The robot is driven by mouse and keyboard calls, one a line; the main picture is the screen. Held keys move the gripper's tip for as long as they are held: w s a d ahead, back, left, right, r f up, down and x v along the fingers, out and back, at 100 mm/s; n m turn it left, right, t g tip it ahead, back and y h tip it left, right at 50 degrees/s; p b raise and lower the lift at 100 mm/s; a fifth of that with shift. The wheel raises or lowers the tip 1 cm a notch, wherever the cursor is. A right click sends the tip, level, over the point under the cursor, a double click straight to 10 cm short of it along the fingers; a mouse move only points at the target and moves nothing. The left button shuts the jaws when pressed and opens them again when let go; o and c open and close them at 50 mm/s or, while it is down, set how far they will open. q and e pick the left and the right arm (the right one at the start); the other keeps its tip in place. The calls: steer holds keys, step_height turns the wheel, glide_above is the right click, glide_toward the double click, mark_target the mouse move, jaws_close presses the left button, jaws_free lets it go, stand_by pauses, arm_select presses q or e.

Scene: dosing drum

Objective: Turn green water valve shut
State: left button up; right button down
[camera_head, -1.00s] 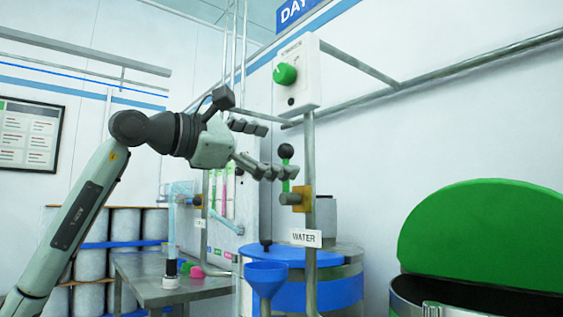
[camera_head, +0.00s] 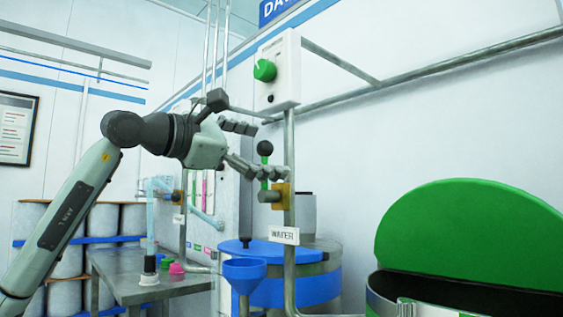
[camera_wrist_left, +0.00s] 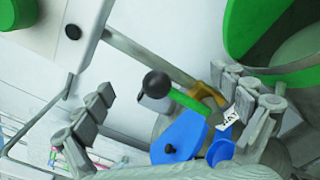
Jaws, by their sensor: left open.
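The water valve has an upright green lever (camera_head: 265,174) with a black ball knob (camera_head: 265,148) on top. Its brass body (camera_head: 281,195) sits on a vertical pipe above a WATER sign (camera_head: 284,235). My left gripper (camera_head: 270,152) is open, its fingers pointing right, one above and one below the knob's height. The lower finger partly overlaps the lever in the head view. In the left wrist view the knob (camera_wrist_left: 156,83) and green lever (camera_wrist_left: 187,101) appear between the spread fingers (camera_wrist_left: 167,85). I cannot tell whether any finger touches them. My right gripper is not in view.
A white box with a green dial (camera_head: 264,70) is above the valve. A blue funnel (camera_head: 244,272) and a blue-lidded drum (camera_head: 310,255) stand below. A drum with a raised green lid (camera_head: 470,240) is at right, a metal table (camera_head: 130,270) at left.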

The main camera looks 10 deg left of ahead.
arm_select(q)
steer(key=shift+s+d+f, duration=0.15)
steer(key=shift+f, duration=0.15)
steer(key=shift+s+d, duration=0.15)
